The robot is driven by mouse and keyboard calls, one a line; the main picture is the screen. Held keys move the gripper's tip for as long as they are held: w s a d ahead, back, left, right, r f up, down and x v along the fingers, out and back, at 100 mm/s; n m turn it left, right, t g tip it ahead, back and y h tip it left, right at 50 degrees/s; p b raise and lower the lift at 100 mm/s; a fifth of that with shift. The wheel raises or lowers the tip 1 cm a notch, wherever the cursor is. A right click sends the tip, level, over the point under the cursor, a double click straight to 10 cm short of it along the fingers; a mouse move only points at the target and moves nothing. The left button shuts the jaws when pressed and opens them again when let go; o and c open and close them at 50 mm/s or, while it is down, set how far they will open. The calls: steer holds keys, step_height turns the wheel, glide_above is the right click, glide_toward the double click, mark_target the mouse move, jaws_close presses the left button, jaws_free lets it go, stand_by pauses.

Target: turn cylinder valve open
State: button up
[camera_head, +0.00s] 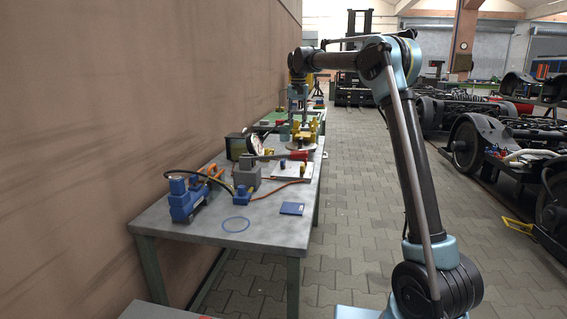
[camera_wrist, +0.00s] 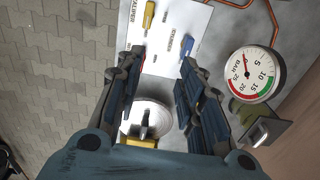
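A white valve board (camera_wrist: 165,62) lies under my gripper in the wrist view. It carries a yellow lever (camera_wrist: 149,14) beside a printed label at the top, and a blue lever (camera_wrist: 187,45) beside another label. The board (camera_head: 292,171) also shows on the table in the head view.
A round pressure gauge (camera_wrist: 250,72) with copper pipes stands right of the fingers. A pale disc (camera_wrist: 147,112) lies beneath the palm. In the head view, a blue pump (camera_head: 187,198) and hoses occupy the table (camera_head: 170,232). The paved aisle (camera_head: 345,190) beside it is clear.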

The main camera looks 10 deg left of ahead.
glide_above(283, 162)
steer(key=w, duration=0.3)
step_height(283, 162, down, 3)
steer(key=f, duration=1.7)
steer(key=shift+s+a, duration=0.15)
steer(key=shift+a, duration=0.25)
steer(key=shift+c, duration=0.6)
steer(key=shift+r, duration=0.1)
jaws_close()
